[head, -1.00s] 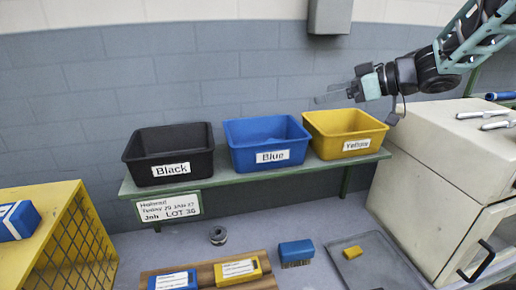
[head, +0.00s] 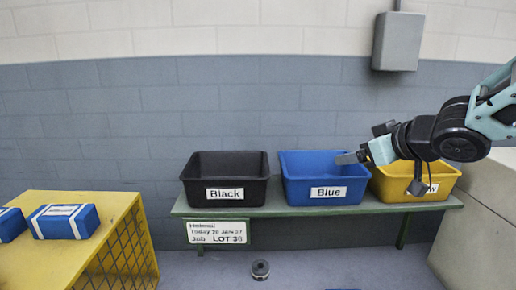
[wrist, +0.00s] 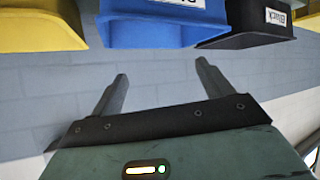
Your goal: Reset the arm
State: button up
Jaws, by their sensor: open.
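My gripper (head: 350,158) is at the right in the head view, in front of the blue and yellow bins. In the wrist view my gripper (wrist: 160,85) has its two fingers spread wide with nothing between them. The blue bin (head: 310,190) stands on the green shelf, with a white "Blue" label. The yellow bin (head: 440,182) stands right of it and is partly hidden by my gripper and wrist. The black bin (head: 224,178) is to the left, labelled "Black". The wrist view shows the yellow bin (wrist: 35,28), blue bin (wrist: 150,30) and black bin (wrist: 260,35) along its top edge.
The green shelf (head: 290,211) carries the bins and a job sign (head: 217,233). A yellow mesh-sided stand (head: 95,250) at left holds blue boxes (head: 65,221). A grey spool (head: 260,268) lies below. A pale cabinet (head: 480,220) is at right. A grey box (head: 398,41) hangs on the wall.

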jog(key=s+a+f+g+h+b, duration=0.25)
jog(key=s+a+f+g, duration=0.35)
jog(key=s+f, duration=0.6)
jog(key=s+a+f+g, duration=0.1)
jog(key=s+f+g, duration=0.1)
jog(key=s, duration=0.7)
jog(key=s+a+f+n+g+h, duration=0.1)
jog(key=s+a+f+g, duration=0.1)
jog(key=s, duration=0.7)
jog(key=shift+s+a+n+g, duration=0.2)
jog(key=shift+s+n+g, duration=0.1)
jog(key=shift+s+g, duration=0.15)
